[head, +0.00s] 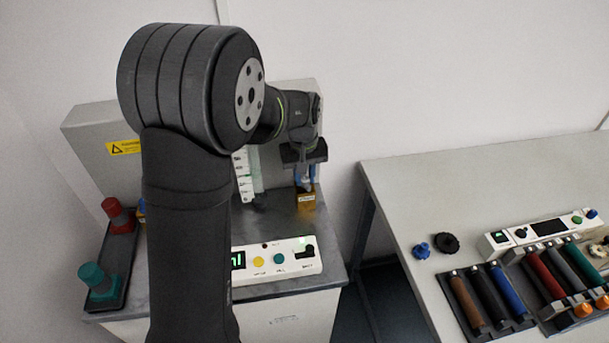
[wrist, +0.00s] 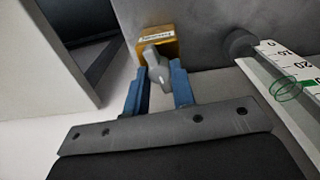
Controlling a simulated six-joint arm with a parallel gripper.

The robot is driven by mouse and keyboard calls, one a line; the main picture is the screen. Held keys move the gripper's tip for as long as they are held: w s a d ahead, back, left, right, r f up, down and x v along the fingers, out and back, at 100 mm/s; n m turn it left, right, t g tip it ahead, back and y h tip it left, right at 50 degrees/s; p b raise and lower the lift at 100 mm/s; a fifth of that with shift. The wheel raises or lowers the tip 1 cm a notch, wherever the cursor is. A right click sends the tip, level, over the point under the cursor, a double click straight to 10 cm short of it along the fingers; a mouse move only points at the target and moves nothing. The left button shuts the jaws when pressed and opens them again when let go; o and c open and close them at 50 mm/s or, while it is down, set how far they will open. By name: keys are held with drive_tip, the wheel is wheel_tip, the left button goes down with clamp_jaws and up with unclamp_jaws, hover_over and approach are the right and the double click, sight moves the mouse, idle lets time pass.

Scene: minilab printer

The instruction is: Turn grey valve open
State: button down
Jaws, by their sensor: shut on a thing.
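The grey valve (wrist: 156,66) has a grey handle on an orange-yellow labelled block (wrist: 158,38) in the wrist view. In the head view the block (head: 305,197) sits at the right side of the machine's grey top. My gripper (wrist: 158,82) has its two blue fingers on either side of the grey handle and is shut on it. In the head view my gripper (head: 305,178) points down at the block, and the handle is mostly hidden by the fingers.
A white graduated scale (wrist: 290,75) stands beside the valve. A control panel (head: 278,260) with buttons lies at the machine's front. Red (head: 117,214) and teal (head: 98,281) parts stand in a dark tray at left. A separate table (head: 400,200) at right holds several colored cylinders.

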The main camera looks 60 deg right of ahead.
sight(303, 179)
drive_tip(key=shift+m, duration=1.1)
drive_tip(key=c, duration=1.2)
unclamp_jaws()
wheel_tip(303, 179, up, 18)
drive_tip(key=shift+w+f, duration=0.2)
drive_tip(key=shift+f, duration=0.05)
drive_tip(key=shift+a+f, duration=0.1)
drive_tip(key=shift+f, duration=0.05)
drive_tip(key=f, duration=1.7)
drive_tip(key=shift+s+f, duration=0.1)
drive_tip(key=shift+s, duration=0.1)
